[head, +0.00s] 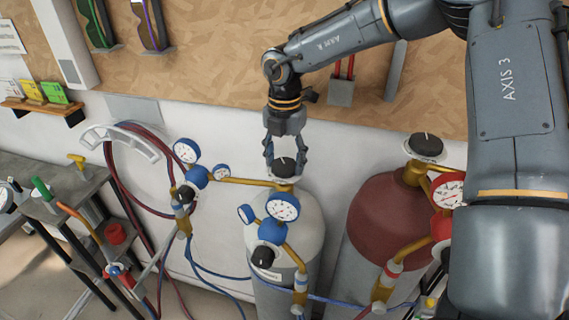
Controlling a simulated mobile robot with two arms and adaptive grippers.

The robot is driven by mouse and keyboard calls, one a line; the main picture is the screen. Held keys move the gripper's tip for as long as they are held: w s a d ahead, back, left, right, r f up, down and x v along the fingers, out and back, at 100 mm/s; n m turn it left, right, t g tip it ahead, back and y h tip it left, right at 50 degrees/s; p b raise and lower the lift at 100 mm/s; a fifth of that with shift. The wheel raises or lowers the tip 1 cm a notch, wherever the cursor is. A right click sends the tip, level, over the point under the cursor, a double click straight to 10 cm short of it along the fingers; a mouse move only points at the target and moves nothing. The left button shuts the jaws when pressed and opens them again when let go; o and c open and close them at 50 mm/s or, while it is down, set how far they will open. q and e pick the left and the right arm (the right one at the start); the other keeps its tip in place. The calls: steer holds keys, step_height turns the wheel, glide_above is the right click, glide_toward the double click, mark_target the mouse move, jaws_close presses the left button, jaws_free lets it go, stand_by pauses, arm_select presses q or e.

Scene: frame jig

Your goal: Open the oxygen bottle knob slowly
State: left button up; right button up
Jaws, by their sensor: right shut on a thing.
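The oxygen bottle (296,218) is the pale grey-white cylinder with blue regulators and blue hoses, standing in the middle of the head view. Its black knob (284,167) sits on top of the brass valve. My right gripper (284,160) comes down from above, with its fingers on both sides of the knob and shut on it. The fingers partly cover the knob's sides. My left gripper is not in the view.
A dark red bottle (385,215) with its own black knob (425,142) stands close on the right. Gauges (283,207) and a brass pipe surround the valve. A hose holder (120,138) hangs on the wall. A metal cart (75,195) with tools stands left.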

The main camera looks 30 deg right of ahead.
steer(key=n+b, duration=0.1)
steer(key=b, duration=0.1)
steer(key=n+b, duration=0.4)
steer(key=shift+f+b, duration=0.3)
steer(key=shift+b, duration=0.05)
steer(key=n+b, duration=0.1)
steer(key=n, duration=0.1)
steer(key=shift+r+n+b, duration=0.15)
steer(key=shift+n+b, duration=0.25)
steer(key=n+b, duration=0.1)
steer(key=n, duration=0.1)
steer(key=shift+n, duration=0.4)
steer(key=n+b, duration=0.1)
steer(key=n, duration=0.3)
steer(key=shift+r, duration=0.1)
steer(key=n, duration=1)
steer(key=shift+r, duration=0.1)
steer(key=n+p, duration=0.1)
steer(key=n, duration=0.4)
